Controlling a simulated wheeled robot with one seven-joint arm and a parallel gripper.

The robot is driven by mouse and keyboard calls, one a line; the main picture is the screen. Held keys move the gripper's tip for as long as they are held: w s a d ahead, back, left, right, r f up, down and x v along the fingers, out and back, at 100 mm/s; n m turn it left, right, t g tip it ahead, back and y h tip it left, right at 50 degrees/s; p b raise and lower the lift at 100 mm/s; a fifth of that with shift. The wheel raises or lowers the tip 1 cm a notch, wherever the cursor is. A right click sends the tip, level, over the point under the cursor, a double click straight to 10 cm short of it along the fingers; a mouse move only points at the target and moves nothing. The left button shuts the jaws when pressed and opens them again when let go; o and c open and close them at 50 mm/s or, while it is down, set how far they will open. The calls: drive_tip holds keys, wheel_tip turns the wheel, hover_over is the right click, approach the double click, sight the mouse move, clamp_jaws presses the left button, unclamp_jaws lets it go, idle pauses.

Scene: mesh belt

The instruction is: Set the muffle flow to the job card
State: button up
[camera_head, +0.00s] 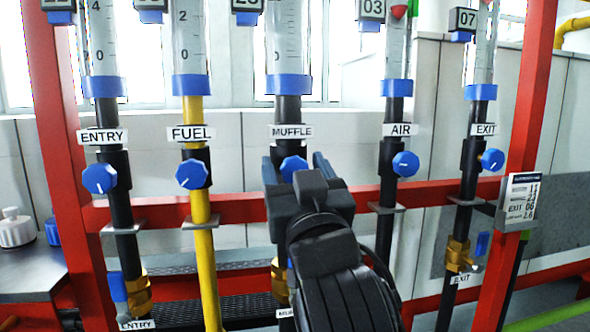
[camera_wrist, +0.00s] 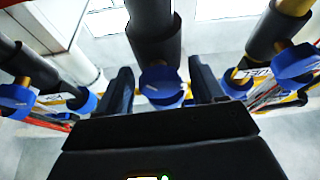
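The blue MUFFLE knob (camera_head: 292,167) sits on the black pipe below the MUFFLE label (camera_head: 291,132). My gripper (camera_head: 296,172) is in front of it, with one finger on each side. In the wrist view, the MUFFLE knob (camera_wrist: 163,86) lies between the two fingers of my gripper (camera_wrist: 162,90), with gaps on both sides; the gripper is open. The MUFFLE flow tube (camera_head: 286,40) is cut off by the picture's top, with a counter box partly showing. The job card (camera_head: 522,198) hangs on the right red post; most of its print is too small to read.
ENTRY (camera_head: 99,178), FUEL (camera_head: 191,174), AIR (camera_head: 405,164) and EXIT (camera_head: 492,160) knobs flank it. A red crossbar (camera_head: 240,207) runs behind the pipes. Brass valves stand lower down. A grey bench (camera_head: 30,268) with a white-capped container is at left.

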drive_tip(key=c, duration=1)
drive_tip(key=shift+n+y+p, duration=0.3)
drive_tip(key=shift+n+p, duration=0.1)
drive_tip(key=shift+p, duration=0.15)
drive_tip(key=o, duration=1.1)
drive_tip(key=shift+c, duration=0.2)
drive_tip(key=shift+s, duration=0.1)
drive_tip(key=b+v, duration=0.1)
drive_tip(key=v, duration=0.6)
drive_tip(key=shift+s, duration=0.3)
